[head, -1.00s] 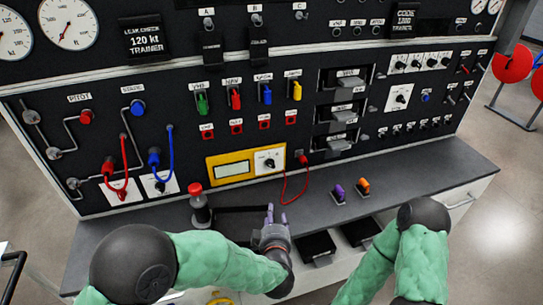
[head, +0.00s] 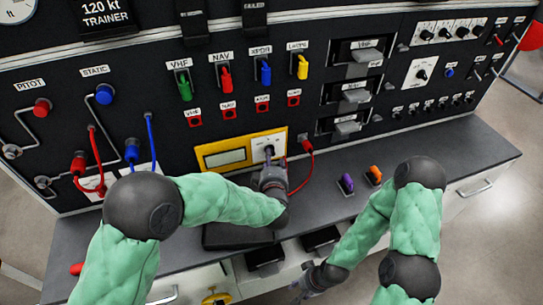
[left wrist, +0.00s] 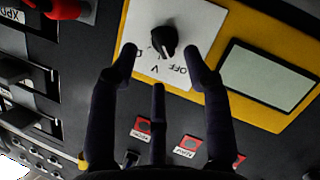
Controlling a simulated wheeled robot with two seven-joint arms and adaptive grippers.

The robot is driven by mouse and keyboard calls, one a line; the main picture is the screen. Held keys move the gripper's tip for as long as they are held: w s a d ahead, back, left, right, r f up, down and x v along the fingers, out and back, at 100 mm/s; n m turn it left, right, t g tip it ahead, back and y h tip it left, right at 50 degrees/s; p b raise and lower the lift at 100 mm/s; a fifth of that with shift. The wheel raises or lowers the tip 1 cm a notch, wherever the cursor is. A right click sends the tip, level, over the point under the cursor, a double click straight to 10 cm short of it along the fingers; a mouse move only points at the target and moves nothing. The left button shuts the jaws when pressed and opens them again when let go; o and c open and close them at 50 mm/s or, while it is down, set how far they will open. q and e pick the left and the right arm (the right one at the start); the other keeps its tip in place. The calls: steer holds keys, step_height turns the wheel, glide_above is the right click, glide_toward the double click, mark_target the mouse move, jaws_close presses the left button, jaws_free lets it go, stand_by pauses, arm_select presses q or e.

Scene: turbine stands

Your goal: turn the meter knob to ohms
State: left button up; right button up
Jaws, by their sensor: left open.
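The meter is a yellow-framed panel (head: 200,152) with a display and a white dial plate (head: 258,143) on the black upright panel. Its black knob (left wrist: 164,40) shows in the left wrist view, with "OFF" and "V" printed beside it; which mark it points to is unclear. My left gripper (head: 268,154) is at the dial plate and largely hides the knob in the head view. In the left wrist view its fingers (left wrist: 162,54) are spread, the knob just beyond and between the tips, with no grip on it. My right gripper (head: 300,288) hangs low before the counter, its fingers unclear.
A red plug (head: 306,145) with a red cable is right beside the meter. Purple (head: 346,183) and orange (head: 373,174) switches stand on the counter (head: 440,160). Coloured toggles line the panel above. A red object (head: 76,268) lies by my left arm.

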arm_select(q)
steer(key=shift+b+x, duration=0.65)
steer(key=shift+x, duration=1.85)
jaws_close()
